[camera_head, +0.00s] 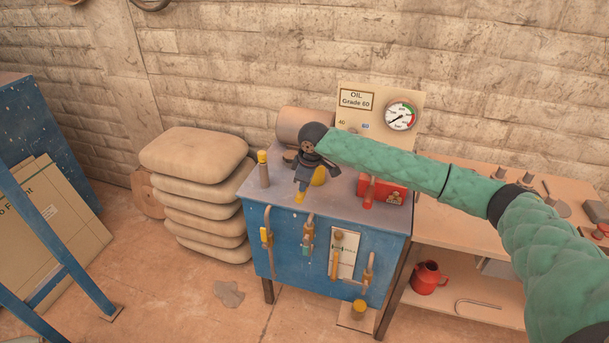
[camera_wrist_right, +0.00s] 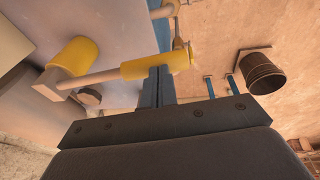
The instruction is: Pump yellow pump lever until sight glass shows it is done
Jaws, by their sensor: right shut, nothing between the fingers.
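The yellow pump lever shows in the right wrist view as a yellow grip (camera_wrist_right: 158,65) on a pale rod, which runs to a block beside a yellow cylinder (camera_wrist_right: 82,54). In the head view the lever's yellow end (camera_head: 299,198) shows just below my right gripper (camera_head: 301,184), at the blue bench's front edge. My right gripper is shut and empty. Its fingers (camera_wrist_right: 161,84) reach up to the yellow grip and seem to touch or nearly touch it. The gripper hides much of the pump. I cannot make out a sight glass. My left gripper is not in view.
The blue bench (camera_head: 258,219) carries a post with a yellow top (camera_head: 263,169), a red box (camera_head: 381,190), and valves on its front. Behind stands an oil panel (camera_head: 377,97) with a gauge (camera_head: 400,116). Stacked sacks (camera_head: 195,165) stand left. A red jug (camera_head: 428,278) sits on the right shelf.

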